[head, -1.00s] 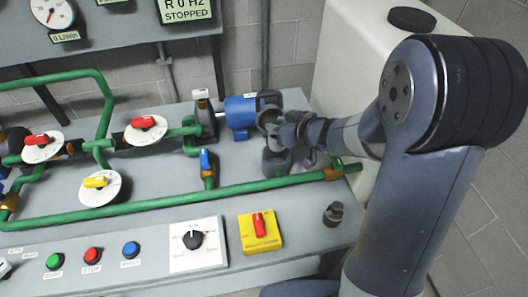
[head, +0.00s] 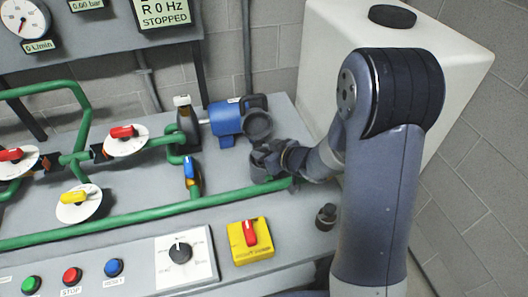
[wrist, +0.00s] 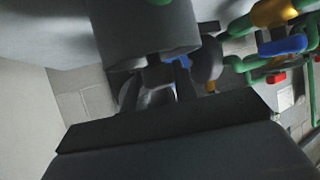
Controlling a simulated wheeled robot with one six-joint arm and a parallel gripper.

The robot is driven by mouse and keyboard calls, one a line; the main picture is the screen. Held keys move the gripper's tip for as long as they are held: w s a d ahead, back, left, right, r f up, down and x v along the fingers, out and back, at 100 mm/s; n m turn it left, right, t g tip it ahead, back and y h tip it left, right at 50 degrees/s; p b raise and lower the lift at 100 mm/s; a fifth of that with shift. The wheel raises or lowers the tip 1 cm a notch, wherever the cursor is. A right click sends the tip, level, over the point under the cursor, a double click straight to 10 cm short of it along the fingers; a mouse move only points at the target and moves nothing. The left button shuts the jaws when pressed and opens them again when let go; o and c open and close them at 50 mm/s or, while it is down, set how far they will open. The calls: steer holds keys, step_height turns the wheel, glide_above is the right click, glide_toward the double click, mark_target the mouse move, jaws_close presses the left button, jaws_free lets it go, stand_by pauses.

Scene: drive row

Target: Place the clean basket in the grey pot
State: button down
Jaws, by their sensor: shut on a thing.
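The grey pot (head: 263,167) stands at the right end of the green pipe run, just in front of the blue pump. My gripper (head: 278,158) is at the pot's upper right side and overlaps it in the head view; whether they touch I cannot tell. In the wrist view my gripper (wrist: 157,88) has its two fingers closed in on a small light grey piece between them. I take this to be the clean basket (wrist: 157,76), mostly hidden by the fingers. A large grey cylinder (wrist: 150,35) fills the top of the wrist view, close to the fingertips.
The blue pump (head: 225,118) sits behind the pot. A small dark round-topped object (head: 326,216) stands on the bench at the right corner. A yellow switch box (head: 248,242) and a white tank (head: 430,60) flank the arm. Valves with coloured handles line the left.

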steer(key=shift+f, duration=0.2)
steer(key=c, duration=1.1)
jaws_free()
steer(key=shift+r, duration=0.3)
steer(key=shift+p+v, duration=1.1)
steer(key=shift+v, duration=4.9)
steer(key=shift+f, duration=0.1)
